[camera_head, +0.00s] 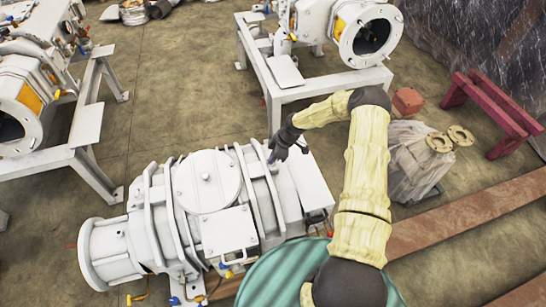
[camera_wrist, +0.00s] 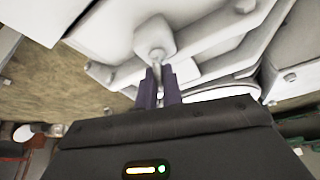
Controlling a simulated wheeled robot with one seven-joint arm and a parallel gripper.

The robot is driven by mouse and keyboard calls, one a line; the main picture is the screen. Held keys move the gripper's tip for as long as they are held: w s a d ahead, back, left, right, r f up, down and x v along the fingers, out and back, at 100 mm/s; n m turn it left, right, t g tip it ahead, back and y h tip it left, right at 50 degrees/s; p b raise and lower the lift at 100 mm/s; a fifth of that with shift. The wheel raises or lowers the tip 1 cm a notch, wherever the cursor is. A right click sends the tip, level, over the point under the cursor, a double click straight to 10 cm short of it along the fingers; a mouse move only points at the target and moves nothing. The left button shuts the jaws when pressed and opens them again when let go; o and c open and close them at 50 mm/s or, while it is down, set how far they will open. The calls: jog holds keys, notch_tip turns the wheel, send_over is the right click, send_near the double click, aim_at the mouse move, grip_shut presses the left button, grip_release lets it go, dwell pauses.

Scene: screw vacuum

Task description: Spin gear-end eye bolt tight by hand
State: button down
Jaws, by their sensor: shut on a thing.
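In the wrist view, the two dark purple fingers of my gripper (camera_wrist: 160,82) are shut on a small grey eye bolt (camera_wrist: 157,55) at a white lug of the pump (camera_wrist: 155,36). The fingers hide most of the eye bolt. I cannot tell how far its thread is in.
A white stand with another pump (camera_head: 365,35) is behind, and a second pump (camera_head: 20,110) stands at left. A green round object (camera_head: 275,280) is in front.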

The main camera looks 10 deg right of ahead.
jog(key=m+t, duration=0.1)
jog(key=m, duration=0.1)
jog(key=m+t+h, duration=0.1)
jog(key=m, duration=0.2)
jog(key=shift+a+r+m+p, duration=0.1)
jog(key=shift+r+m+p, duration=0.05)
jog(key=shift+m+p, duration=0.2)
jog(key=m+h, duration=0.1)
jog(key=m, duration=0.1)
jog(key=m+t+h, duration=0.1)
jog(key=m, duration=0.2)
jog(key=shift+a, duration=0.1)
jog(key=m+h, duration=0.1)
jog(key=m, duration=0.4)
jog(key=shift+a+h, duration=0.1)
jog(key=shift+h, duration=0.3)
jog(key=shift+m+h, duration=0.8)
jog(key=shift+m, duration=1.35)
jog(key=shift+w, duration=0.1)
jog(key=c, duration=1.7)
grip_release()
jog(key=shift+o, duration=0.8)
jog(key=shift+s, duration=0.2)
